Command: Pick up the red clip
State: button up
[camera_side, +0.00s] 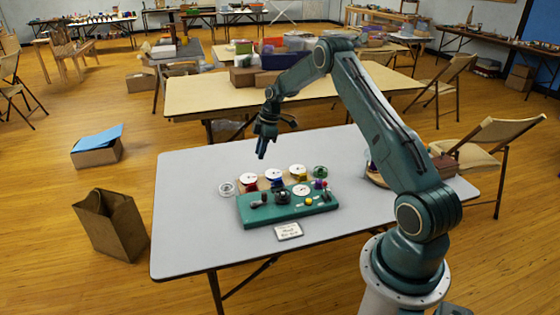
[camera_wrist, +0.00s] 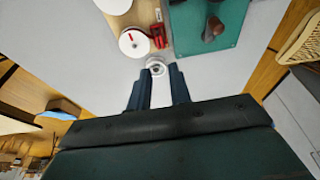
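A small red clip (camera_wrist: 158,36) shows in the wrist view. It lies between a white-topped spool (camera_wrist: 135,43) and the green board (camera_wrist: 205,25). In the side view red shows below the leftmost white spool top (camera_side: 248,178), but I cannot tell whether it is the clip or thread. My gripper (camera_wrist: 158,78) is open, with an empty gap between its two fingers. In the side view my gripper (camera_side: 262,150) hangs above the table, behind the spools and apart from them. The clip lies beyond the fingertips in the wrist view.
A small whitish round item (camera_wrist: 156,66) lies just past my fingertips; it is also at the left in the side view (camera_side: 227,190). A label card (camera_side: 288,231) lies in front. The grey table's left part (camera_side: 185,220) is clear.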

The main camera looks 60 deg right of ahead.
send_over(252, 183)
jog(key=s, duration=0.1)
jog(key=shift+s+d+f, duration=0.1)
jog(key=shift+d+f, duration=0.05)
jog(key=shift+f, duration=1.1)
jog(key=shift+s+d+f, duration=0.1)
jog(key=shift+d+f, duration=0.05)
jog(key=shift+f, duration=1.1)
jog(key=shift+d+f, duration=0.15)
jog(key=shift+f, duration=1.1)
jog(key=shift+f, duration=0.1)
jog(key=shift+x, duration=2.5)
grip_shut()
